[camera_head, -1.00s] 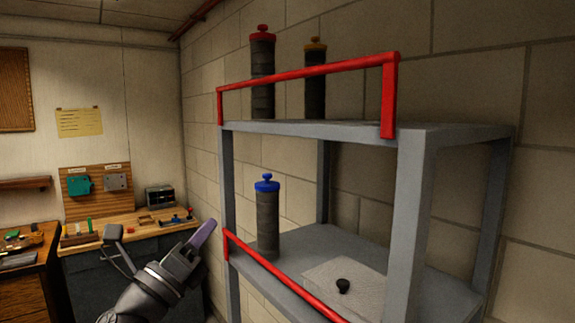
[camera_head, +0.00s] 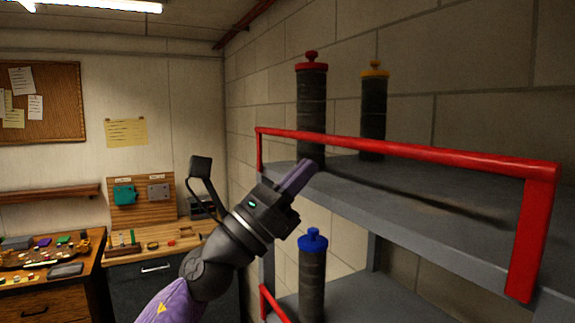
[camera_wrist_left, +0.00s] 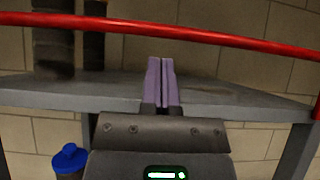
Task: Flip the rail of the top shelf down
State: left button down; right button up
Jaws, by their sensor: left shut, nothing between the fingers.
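The red rail (camera_head: 400,154) of the top shelf stands upright along the shelf's front, its long bar above the shelf board (camera_head: 440,215). Its right end post (camera_head: 532,240) reaches down over the shelf's front edge. My left gripper (camera_head: 302,175) is shut and empty, with purple fingers pointing up at the shelf, just below the bar near its left end. In the left wrist view the shut fingers (camera_wrist_left: 161,82) lie in front of the shelf edge, and the rail bar (camera_wrist_left: 200,35) runs above their tips. My right gripper is not in view.
A red-capped canister (camera_head: 311,105) and a yellow-capped canister (camera_head: 373,110) stand on the top shelf behind the rail. A blue-capped canister (camera_head: 312,270) stands on the lower shelf, near its red rail (camera_head: 272,303). Workbenches (camera_head: 150,258) are at the left.

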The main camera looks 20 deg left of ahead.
pick_arm(q)
jog(key=p+x, duration=0.2)
jog(key=x, duration=0.2)
jog(key=shift+w+d+r, duration=0.15)
jog(key=shift+w+r, duration=0.05)
jog(key=shift+w, duration=0.1)
